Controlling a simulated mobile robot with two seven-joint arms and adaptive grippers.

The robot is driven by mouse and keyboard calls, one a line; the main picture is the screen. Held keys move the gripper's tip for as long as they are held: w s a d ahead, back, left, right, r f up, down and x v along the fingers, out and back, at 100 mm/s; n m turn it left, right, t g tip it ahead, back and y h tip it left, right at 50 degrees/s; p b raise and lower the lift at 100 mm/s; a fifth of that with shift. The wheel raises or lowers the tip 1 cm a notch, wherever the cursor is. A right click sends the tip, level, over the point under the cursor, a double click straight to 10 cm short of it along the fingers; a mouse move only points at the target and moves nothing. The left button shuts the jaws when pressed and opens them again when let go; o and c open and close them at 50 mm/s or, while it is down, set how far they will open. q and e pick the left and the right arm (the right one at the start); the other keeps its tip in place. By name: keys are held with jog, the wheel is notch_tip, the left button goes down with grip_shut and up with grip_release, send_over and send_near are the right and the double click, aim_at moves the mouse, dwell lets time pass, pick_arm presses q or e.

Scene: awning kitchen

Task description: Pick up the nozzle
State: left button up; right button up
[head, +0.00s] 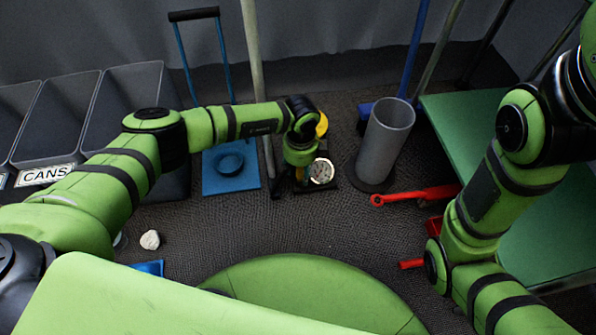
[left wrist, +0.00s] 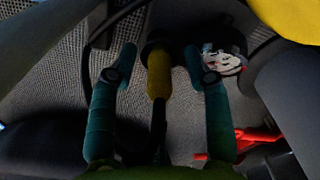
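The nozzle (left wrist: 158,78), a yellow body with a dark collar at its far end, shows in the left wrist view. It lies between the two teal fingers of my left gripper (left wrist: 160,58), with a visible gap on each side. The fingers are spread open. In the head view my left gripper (head: 296,176) points down by a round white gauge (head: 321,171), and it hides most of the nozzle there. A dark hose-like piece shows near the nozzle in the left wrist view. My right gripper is not in view.
A grey cylinder (head: 385,140) stands right of the gauge. A red wrench-like tool (head: 415,196) lies nearby on the floor. A blue hand truck (head: 228,178) and grey bins (head: 128,105) are at the left. A green table (head: 560,235) is at the right.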

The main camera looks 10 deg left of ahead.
pick_arm(q)
grip_shut()
jog(key=shift+r, duration=0.1)
